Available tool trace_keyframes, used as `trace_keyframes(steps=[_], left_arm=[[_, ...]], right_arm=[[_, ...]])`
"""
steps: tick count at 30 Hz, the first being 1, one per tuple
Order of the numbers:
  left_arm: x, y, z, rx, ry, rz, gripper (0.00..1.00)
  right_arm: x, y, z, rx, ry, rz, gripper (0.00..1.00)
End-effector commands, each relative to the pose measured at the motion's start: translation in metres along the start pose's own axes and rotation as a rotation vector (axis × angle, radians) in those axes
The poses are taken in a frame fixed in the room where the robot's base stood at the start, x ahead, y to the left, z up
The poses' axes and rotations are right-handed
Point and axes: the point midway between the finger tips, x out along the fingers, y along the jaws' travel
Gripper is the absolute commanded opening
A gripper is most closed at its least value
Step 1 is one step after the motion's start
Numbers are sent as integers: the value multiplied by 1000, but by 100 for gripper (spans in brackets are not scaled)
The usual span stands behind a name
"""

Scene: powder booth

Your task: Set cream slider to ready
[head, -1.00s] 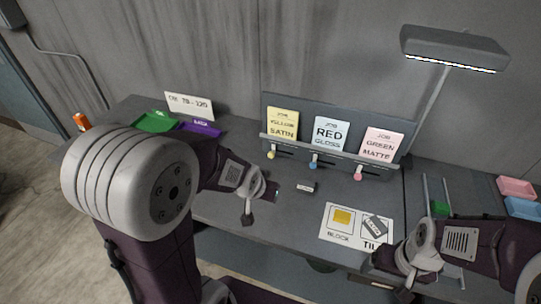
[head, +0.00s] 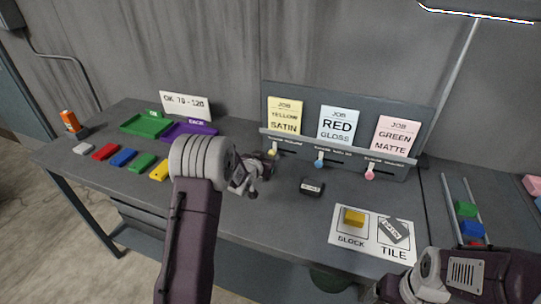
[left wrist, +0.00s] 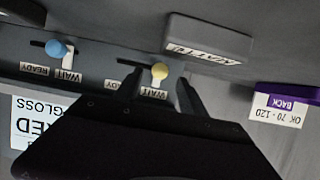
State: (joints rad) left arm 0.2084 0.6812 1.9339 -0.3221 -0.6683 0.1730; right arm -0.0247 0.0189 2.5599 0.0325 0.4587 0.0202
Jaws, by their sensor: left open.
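The cream slider knob (head: 272,152) sits on the panel ledge below the yellow satin card (head: 285,116). In the left wrist view, which is upside down, the cream knob (left wrist: 159,71) is by its WAIT label (left wrist: 154,93); the other label is partly hidden and shows only "DY". My left gripper (head: 266,164) is at the panel, its open fingers (left wrist: 159,84) on either side of the knob in the picture; I cannot tell whether they touch it. My right gripper (head: 388,288) is at the lower right, its fingers too unclear to read.
The blue knob (head: 319,163) and pink knob (head: 370,174) stand along the same panel. A dark labelled block (head: 312,187) lies in front. A block-and-tile mat (head: 343,246) is nearer right; green (head: 146,126) and purple trays (head: 190,133) are left.

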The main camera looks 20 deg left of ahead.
Motion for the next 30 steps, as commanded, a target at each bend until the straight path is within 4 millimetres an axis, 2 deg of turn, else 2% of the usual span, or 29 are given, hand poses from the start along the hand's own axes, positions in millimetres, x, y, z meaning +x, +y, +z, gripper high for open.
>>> trace_keyframes(steps=[3,6,16,17,21,22,30], left_arm=[[22,0,0,1,0,0,49],[34,0,0,0,0,0,49],[40,0,0,0,1,0,49],[40,0,0,0,1,0,43],[40,0,0,0,1,0,4],[40,0,0,0,1,0,0],[40,0,0,0,1,0,0]], right_arm=[[-2,0,0,0,0,0,85],[-3,0,0,0,0,0,85],[-3,0,0,0,0,0,85],[-3,0,0,0,0,0,85],[-3,0,0,0,0,0,85],[-3,0,0,0,0,0,85],[-3,0,0,0,0,0,85]])
